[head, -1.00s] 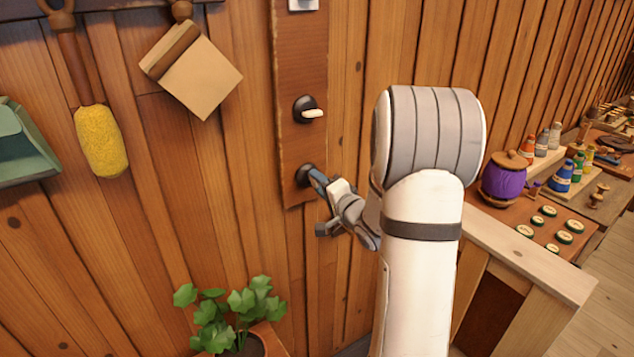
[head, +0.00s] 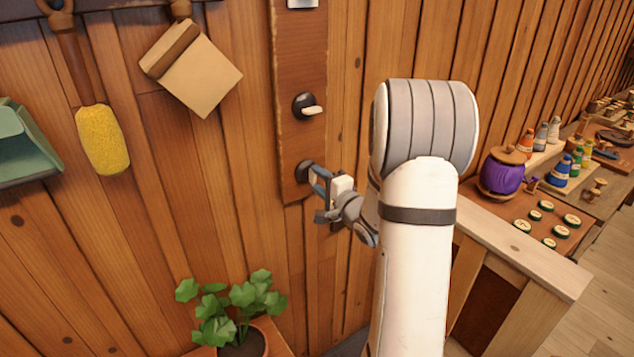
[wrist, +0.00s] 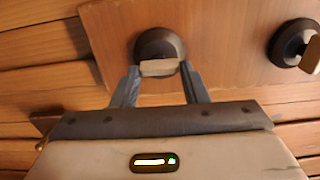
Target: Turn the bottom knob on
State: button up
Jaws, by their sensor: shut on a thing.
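The bottom knob (head: 304,170) is a dark round base with a pale handle, low on a wooden panel (head: 290,138) on the wall. In the wrist view the bottom knob (wrist: 158,45) shows its pale handle between the fingertips. My gripper (head: 318,181) reaches it from the right and is shut on the handle; in the wrist view my gripper (wrist: 160,72) has one finger on each side of it. In the head view the fingers partly hide the knob. The upper knob (head: 306,106) has its pale handle pointing right; it also shows in the wrist view (wrist: 294,44).
A potted plant (head: 235,315) stands below the panel. A brush (head: 103,140), a wooden scraper-like tool (head: 200,70) and a green dustpan (head: 22,145) hang at left. A bench with a purple pot (head: 502,175) and several bottles is at right.

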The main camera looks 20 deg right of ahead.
jog(key=shift+f, duration=0.1)
jog(key=o, duration=1)
jog(key=s, duration=0.2)
jog(key=s+d+b, duration=0.1)
jog(key=s, duration=0.2)
jog(key=s+b, duration=0.1)
jog(key=s, duration=0.1)
jog(key=shift+s+d, duration=0.25)
jog(key=shift+s, duration=0.15)
